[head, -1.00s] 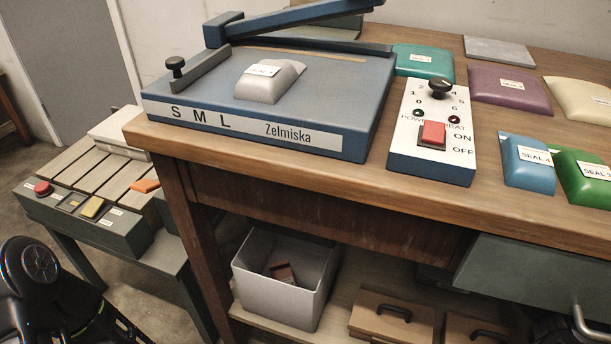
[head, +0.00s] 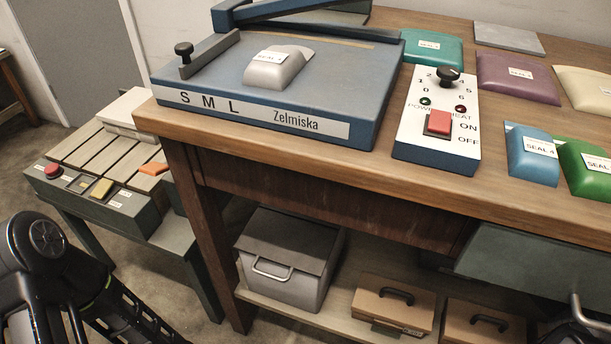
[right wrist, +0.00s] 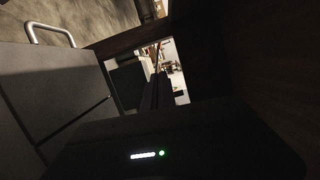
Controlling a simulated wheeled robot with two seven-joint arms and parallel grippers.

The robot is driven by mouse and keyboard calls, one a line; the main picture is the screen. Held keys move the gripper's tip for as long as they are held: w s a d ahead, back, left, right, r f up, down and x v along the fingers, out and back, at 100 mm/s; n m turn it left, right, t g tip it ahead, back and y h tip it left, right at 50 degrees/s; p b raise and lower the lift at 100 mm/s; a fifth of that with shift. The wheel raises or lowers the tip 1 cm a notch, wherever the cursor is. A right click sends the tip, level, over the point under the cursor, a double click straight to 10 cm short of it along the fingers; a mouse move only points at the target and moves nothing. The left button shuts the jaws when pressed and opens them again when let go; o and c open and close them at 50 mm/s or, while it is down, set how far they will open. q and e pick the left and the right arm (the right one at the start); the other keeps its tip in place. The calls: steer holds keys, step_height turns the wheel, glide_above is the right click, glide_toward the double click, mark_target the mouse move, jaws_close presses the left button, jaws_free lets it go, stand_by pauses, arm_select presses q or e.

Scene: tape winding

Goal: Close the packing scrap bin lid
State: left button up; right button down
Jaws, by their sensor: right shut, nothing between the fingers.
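The packing scrap bin (head: 285,291) is a light grey box on the lower shelf under the workbench in the head view. Its darker grey lid (head: 290,238) lies over the top and hides the inside, with a metal handle (head: 272,272) at the front. In the right wrist view the bin's grey panels (right wrist: 45,85) and a metal handle (right wrist: 50,32) appear at the left, close to my right gripper. My right gripper (right wrist: 156,92) is dark, shut and empty, beside the bin. It does not show in the head view. My left gripper is out of view.
Brown cases with black handles (head: 395,312) stand right of the bin on the shelf (head: 335,308). The bench edge (head: 330,180) and front leg (head: 200,230) frame the space. A low table (head: 185,245) stands left.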

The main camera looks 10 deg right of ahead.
steer(key=p+v, duration=0.1)
steer(key=v, duration=0.4)
steer(key=shift+s+d, duration=0.15)
steer(key=shift+d, duration=0.15)
